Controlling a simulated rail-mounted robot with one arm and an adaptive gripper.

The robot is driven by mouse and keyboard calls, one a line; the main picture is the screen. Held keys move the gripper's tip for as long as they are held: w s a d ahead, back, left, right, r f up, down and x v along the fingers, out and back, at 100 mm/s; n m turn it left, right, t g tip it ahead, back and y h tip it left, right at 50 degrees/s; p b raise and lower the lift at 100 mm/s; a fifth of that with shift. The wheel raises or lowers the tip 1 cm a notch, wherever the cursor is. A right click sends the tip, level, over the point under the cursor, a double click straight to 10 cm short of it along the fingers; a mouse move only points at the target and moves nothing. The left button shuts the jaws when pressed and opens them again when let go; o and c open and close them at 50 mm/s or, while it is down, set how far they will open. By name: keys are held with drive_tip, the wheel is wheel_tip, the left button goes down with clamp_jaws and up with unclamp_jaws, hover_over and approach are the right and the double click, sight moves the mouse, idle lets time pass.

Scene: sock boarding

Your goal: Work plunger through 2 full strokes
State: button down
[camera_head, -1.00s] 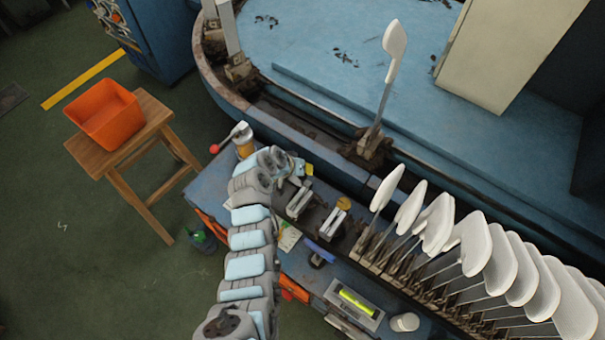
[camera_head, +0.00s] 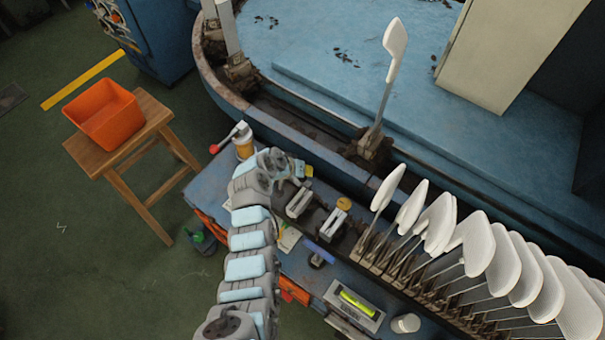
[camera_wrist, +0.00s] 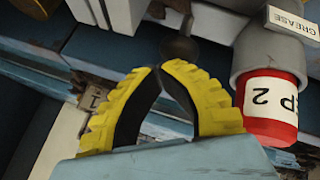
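My gripper (camera_head: 308,171) is at the back edge of the blue bench, mostly hidden behind my wrist in the head view. In the wrist view its yellow ribbed fingers (camera_wrist: 160,68) have their tips together. A dark round knob (camera_wrist: 180,48), possibly the plunger's end, lies just beyond the tips; I cannot tell whether they touch it. A grey fitting with a red cup labelled "P 2" (camera_wrist: 270,105) is at the right, below a "GREASE" label (camera_wrist: 291,21). I cannot clearly identify the plunger in the head view.
A red-knobbed lever (camera_head: 229,138) sits by an amber jar (camera_head: 244,150) to the left of my wrist. White sock forms (camera_head: 437,222) stand in a row at right. An orange bin (camera_head: 104,117) rests on a wooden stool (camera_head: 152,112). Open floor lies left.

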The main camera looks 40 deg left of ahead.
drive_tip(key=shift+f+b, duration=0.35)
drive_tip(key=shift+f, duration=0.2)
idle(0.4)
drive_tip(key=shift+r, duration=0.15)
drive_tip(key=shift+s+d+r+p, duration=0.1)
drive_tip(key=shift+d+r+p, duration=0.05)
drive_tip(key=shift+r+p, duration=1.1)
drive_tip(key=shift+r, duration=0.4)
drive_tip(key=shift+r+p, duration=1.5)
drive_tip(key=shift+r, duration=1.05)
